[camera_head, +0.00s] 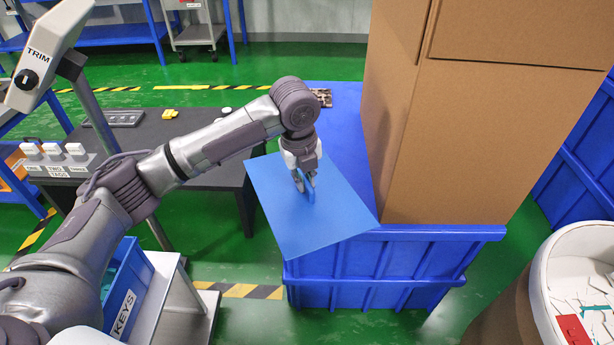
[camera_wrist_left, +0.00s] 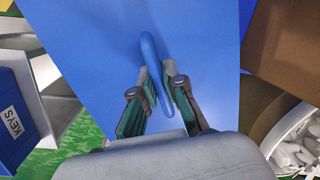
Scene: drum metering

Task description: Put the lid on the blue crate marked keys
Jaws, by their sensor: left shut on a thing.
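The lid (camera_head: 335,205) is a flat light-blue panel with a raised loop handle (camera_head: 303,186). My left gripper (camera_head: 306,180) is shut on that handle and holds the lid tilted, in front of the large blue bin. In the left wrist view the fingers (camera_wrist_left: 160,92) sit on either side of the handle (camera_wrist_left: 155,60), and the lid (camera_wrist_left: 90,50) fills the middle. The blue crate marked KEYS (camera_head: 128,283) stands at the lower left, partly hidden by my left arm. It also shows at the left edge of the wrist view (camera_wrist_left: 14,105). My right gripper is not in view.
A large blue bin (camera_head: 385,262) carries a tall cardboard box (camera_head: 440,130) right of the lid. A dark table (camera_head: 180,135) holds small white boxes (camera_head: 53,150). A grey TRIM device (camera_head: 40,60) stands upper left. A round white-lined drum (camera_head: 575,265) is at the right.

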